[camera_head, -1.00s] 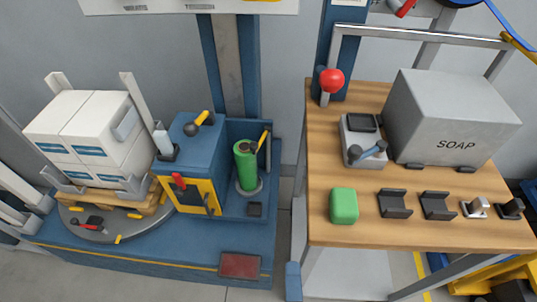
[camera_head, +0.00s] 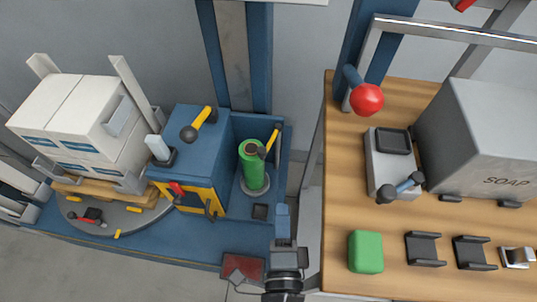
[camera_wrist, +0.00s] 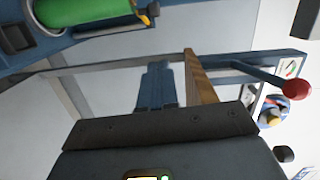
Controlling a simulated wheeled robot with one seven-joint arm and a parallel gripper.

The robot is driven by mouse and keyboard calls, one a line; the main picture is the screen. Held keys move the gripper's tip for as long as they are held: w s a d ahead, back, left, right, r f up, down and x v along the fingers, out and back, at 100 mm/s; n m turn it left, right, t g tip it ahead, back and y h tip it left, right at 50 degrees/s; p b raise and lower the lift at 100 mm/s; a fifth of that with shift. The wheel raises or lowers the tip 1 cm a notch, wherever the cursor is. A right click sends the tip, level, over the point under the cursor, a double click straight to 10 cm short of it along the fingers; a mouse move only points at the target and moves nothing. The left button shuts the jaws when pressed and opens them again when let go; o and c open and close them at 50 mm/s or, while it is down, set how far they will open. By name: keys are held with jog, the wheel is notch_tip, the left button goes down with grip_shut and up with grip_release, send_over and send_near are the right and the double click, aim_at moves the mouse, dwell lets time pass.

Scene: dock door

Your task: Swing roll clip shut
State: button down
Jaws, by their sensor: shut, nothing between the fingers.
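The green roll (camera_head: 252,170) stands upright on a round grey base in the blue tray beside the blue cabinet. The roll clip (camera_head: 270,143), a yellow handle with dark ends, sits at the roll's upper right, tilted upward. I cannot tell exactly how it meets the roll. In the wrist view the roll (camera_wrist: 85,10) lies at the top left, with the clip (camera_wrist: 146,14) at its right end. My gripper (camera_head: 282,210) is shut and empty, in front of and below the roll, apart from it. Its blue fingers also show in the wrist view (camera_wrist: 157,68).
The wooden table (camera_head: 343,200) is close on the right, carrying a green block (camera_head: 365,252), a lever box (camera_head: 390,165) and a grey SOAP box (camera_head: 480,130). A red knob (camera_head: 367,99) stands at its corner. The blue cabinet (camera_head: 190,145) with another yellow handle (camera_head: 203,120) is left of the roll.

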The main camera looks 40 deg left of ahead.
jog(key=s+a+p+x, duration=0.1)
jog(key=a+x, duration=0.1)
jog(key=x, duration=1)
jog(key=shift+s+a+p, duration=0.25)
jog(key=shift+p, duration=0.15)
jog(key=shift+a, duration=0.1)
jog(key=s+a+p, duration=0.1)
jog(key=a, duration=0.5)
jog(key=shift+s, duration=0.35)
jog(key=shift+f, duration=0.1)
